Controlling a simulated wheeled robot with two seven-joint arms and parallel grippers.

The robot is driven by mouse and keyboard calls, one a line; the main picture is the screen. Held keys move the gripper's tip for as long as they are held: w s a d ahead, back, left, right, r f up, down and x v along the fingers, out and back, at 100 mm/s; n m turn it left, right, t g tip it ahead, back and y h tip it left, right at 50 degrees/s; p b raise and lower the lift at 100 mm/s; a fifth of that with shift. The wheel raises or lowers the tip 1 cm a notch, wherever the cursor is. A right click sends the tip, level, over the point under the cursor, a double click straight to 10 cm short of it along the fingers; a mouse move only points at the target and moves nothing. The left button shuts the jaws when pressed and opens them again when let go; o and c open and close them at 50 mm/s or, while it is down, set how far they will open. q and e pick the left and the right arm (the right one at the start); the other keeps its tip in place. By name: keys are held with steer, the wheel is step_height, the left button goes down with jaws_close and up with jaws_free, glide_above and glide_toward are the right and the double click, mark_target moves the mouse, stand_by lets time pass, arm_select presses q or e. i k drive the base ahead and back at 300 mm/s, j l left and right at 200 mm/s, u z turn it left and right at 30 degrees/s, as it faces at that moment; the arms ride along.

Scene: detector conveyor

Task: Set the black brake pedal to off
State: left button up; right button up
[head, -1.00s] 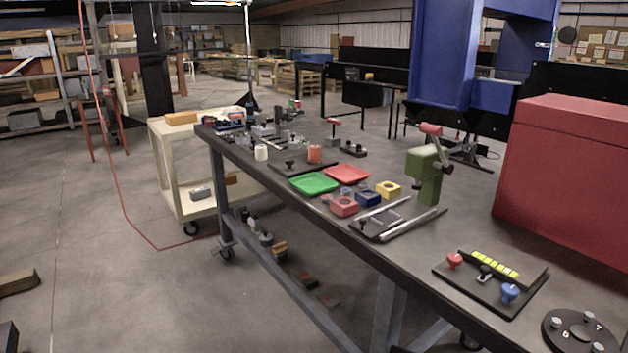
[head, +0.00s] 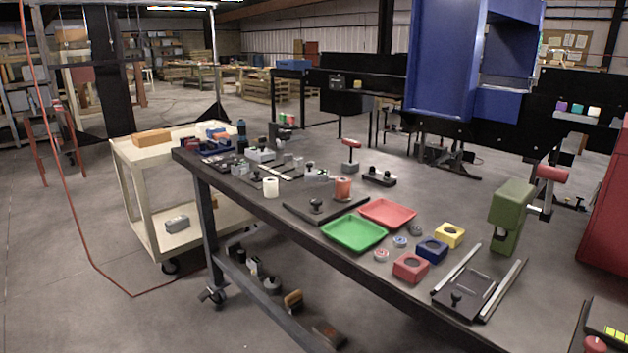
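I cannot pick out a black brake pedal for certain. The workbench (head: 360,262) stands on legs with a caster (head: 211,295) under its near-left leg. The cream cart (head: 128,202) behind it also has a dark caster (head: 169,267). Any pedal on these wheels is too small to tell. Neither of my grippers shows in the head view.
The workbench holds a green tray (head: 354,233), a red tray (head: 387,212), several coloured blocks and a green press (head: 510,217). A blue detector frame (head: 440,62) stands over the black conveyor behind. A red hose (head: 72,238) lies on the floor.

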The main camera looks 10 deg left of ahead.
mark_target(203, 296)
steer(key=i+j, duration=0.2)
steer(key=j, duration=0.25)
steer(key=i+j+z, duration=0.15)
steer(key=j, duration=0.25)
steer(key=i+j, duration=0.25)
steer(key=j, duration=0.2)
steer(key=i+j+z, duration=0.15)
steer(key=j, duration=0.3)
steer(key=i+j, duration=0.15)
steer(key=j, duration=0.3)
steer(key=i+j+z, duration=0.15)
steer(key=j, duration=0.35)
steer(key=i+j, duration=0.15)
steer(key=j, duration=0.3)
steer(key=i+j+z, duration=0.15)
steer(key=j, duration=1.3)
steer(key=k+z, duration=0.05)
